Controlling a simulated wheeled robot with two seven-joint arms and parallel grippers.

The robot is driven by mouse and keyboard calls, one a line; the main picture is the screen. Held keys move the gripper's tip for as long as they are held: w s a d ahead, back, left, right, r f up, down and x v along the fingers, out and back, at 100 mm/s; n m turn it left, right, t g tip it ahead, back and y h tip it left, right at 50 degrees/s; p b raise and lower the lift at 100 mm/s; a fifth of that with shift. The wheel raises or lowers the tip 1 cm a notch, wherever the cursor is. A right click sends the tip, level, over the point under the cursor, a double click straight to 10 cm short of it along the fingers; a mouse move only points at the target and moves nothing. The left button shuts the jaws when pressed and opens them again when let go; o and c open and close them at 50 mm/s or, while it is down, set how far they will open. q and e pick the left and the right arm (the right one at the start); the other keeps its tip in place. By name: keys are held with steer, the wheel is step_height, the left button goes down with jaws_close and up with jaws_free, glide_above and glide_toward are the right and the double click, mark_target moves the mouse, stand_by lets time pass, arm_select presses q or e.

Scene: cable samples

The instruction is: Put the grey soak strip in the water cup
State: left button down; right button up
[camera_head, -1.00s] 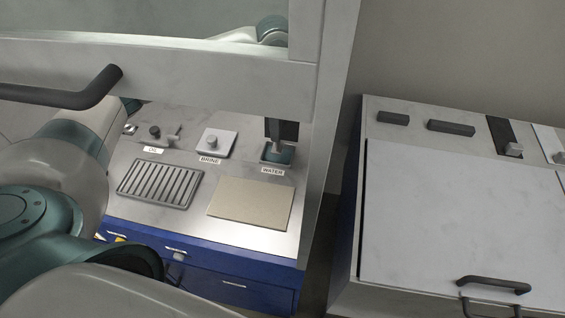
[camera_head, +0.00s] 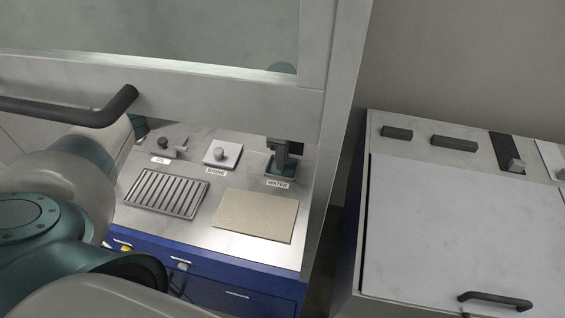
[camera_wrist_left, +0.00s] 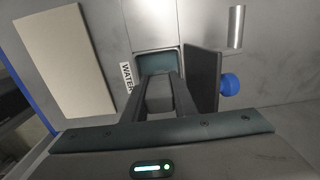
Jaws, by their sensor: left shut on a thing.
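My left gripper (camera_head: 281,158) is over the water cup (camera_head: 284,171), behind the WATER label. In the left wrist view, its two dark fingers (camera_wrist_left: 160,92) point at the teal opening of the water cup (camera_wrist_left: 158,62). They are shut on a grey block-like piece, the grey soak strip (camera_wrist_left: 159,97). How deep the strip's far end sits in the cup is hidden by the fingers. A dark lid (camera_wrist_left: 203,78) with a blue knob (camera_wrist_left: 229,84) stands open beside the cup. My right gripper is not in view.
A raised glass sash (camera_head: 160,85) with a dark handle (camera_head: 75,108) hangs above the bench. A slotted rack (camera_head: 166,193) and a beige board (camera_head: 255,215) lie in front. Closed brine (camera_head: 221,153) and oil (camera_head: 162,147) stations are left of the water. A separate cabinet (camera_head: 455,235) stands right.

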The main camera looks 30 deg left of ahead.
arm_select(q)
steer(key=shift+f, duration=0.1)
steer(key=shift+s+f, duration=0.1)
steer(key=shift+f, duration=0.25)
steer(key=shift+f+p, duration=0.5)
steer(key=shift+f, duration=0.9)
steer(key=shift+f, duration=0.15)
steer(key=c, duration=1.7)
jaws_free()
